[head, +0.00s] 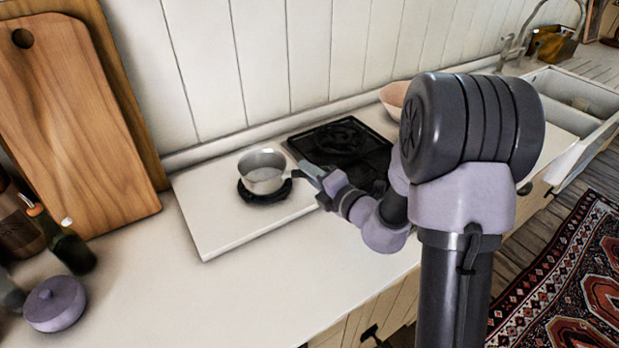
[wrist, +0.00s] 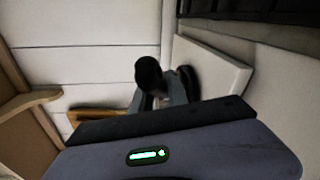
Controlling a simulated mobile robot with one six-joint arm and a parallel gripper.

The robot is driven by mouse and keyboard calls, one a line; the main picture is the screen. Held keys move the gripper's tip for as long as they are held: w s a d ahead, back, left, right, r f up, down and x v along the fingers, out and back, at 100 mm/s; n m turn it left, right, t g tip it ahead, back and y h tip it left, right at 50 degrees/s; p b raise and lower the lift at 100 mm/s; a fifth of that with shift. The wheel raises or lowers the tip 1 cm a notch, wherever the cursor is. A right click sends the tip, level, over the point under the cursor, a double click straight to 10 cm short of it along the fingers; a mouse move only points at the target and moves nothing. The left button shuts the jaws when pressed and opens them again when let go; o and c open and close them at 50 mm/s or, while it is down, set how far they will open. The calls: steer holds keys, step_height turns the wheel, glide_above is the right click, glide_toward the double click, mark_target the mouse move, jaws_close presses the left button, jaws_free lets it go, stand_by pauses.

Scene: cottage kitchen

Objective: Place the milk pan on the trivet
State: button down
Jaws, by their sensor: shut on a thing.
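The milk pan (head: 263,177), a small silver pan with a dark handle, is upright over the black round trivet (head: 262,197) in the head view. Its base looks on or very close to the trivet; I cannot tell whether it touches. My gripper (head: 306,173) is to the right of the pan, shut on its handle. Most of the pan is hidden there.
The trivet is on a white board (head: 215,236) on the counter. A black hob (head: 335,138) lies right of it, with a pink bowl (head: 393,97) behind. Wooden boards (head: 80,130) lean at left, near bottles and a lilac lidded pot (head: 55,304). The counter front is clear.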

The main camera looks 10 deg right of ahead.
steer(key=shift+r, duration=0.15)
steer(key=c, duration=1.3)
jaws_free()
